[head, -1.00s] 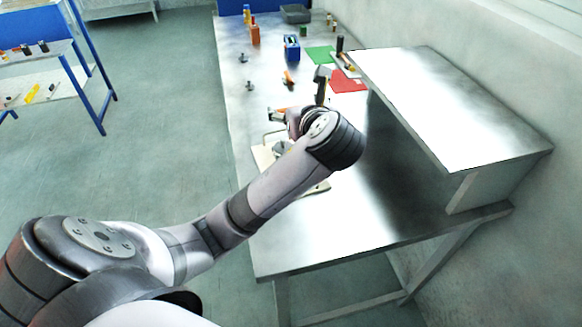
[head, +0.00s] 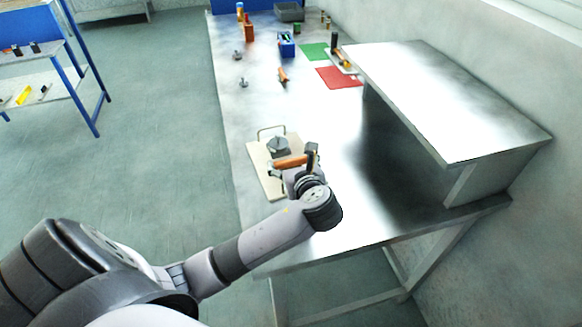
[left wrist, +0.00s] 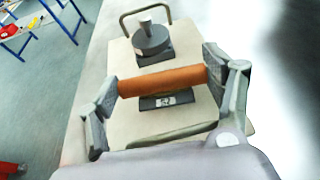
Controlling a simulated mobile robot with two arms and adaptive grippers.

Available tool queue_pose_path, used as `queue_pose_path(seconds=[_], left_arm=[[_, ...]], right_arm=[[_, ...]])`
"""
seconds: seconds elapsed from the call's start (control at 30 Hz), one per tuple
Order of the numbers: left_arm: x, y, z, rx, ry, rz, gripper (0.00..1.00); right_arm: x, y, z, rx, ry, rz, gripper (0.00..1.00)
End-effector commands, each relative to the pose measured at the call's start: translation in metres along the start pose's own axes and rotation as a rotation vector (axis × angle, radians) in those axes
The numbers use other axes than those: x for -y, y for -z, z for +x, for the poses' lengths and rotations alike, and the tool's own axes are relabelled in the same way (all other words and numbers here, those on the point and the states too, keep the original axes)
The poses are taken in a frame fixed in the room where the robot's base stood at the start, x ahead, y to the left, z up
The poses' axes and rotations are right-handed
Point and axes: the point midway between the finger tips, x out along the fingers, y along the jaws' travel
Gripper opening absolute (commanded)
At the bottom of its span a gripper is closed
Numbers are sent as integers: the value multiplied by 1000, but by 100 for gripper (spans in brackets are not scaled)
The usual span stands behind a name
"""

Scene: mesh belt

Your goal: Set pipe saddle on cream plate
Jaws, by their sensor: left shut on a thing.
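The cream plate (head: 262,178) lies on the near left part of the metal table, with a wire handle at its far edge. It fills the middle of the left wrist view (left wrist: 110,80). My left gripper (left wrist: 160,82) is shut on the ends of an orange-brown, pipe-like piece, the pipe saddle (left wrist: 162,81). The saddle is over the plate; in the head view it also shows (head: 290,161). A dark block with a white label (left wrist: 165,101) shows just below it; I cannot tell whether they are joined or touching the plate. My right gripper is not in view.
A grey round weight with a knob (left wrist: 151,40) stands on the plate's far part. A raised metal shelf (head: 440,90) stands on the right. Red (head: 339,78) and green (head: 314,51) mats and a blue box (head: 286,45) lie farther back. The table's near right is clear.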

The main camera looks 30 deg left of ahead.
Motion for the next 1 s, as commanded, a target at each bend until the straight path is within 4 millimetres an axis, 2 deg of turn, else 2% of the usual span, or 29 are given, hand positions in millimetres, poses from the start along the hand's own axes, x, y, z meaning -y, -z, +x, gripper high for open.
queue_pose_path(seconds=[0.03, 0.1, 0.4, 0.83, 0.87, 1.0], left_arm=[[-2, 12, 4, -10, -6, 11, 40], [-2, 16, 5, -10, -7, 11, 40], [-2, 15, 6, -8, -7, 10, 40], [-3, 32, 10, -19, -10, 12, 40], [-4, 33, 10, -21, -10, 14, 77], [-3, 33, 10, -21, -9, 17, 86]], right_arm=[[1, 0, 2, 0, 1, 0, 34], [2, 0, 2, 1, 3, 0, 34], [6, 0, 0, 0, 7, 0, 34], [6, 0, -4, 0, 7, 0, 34], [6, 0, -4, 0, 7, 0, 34], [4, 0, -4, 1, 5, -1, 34]])
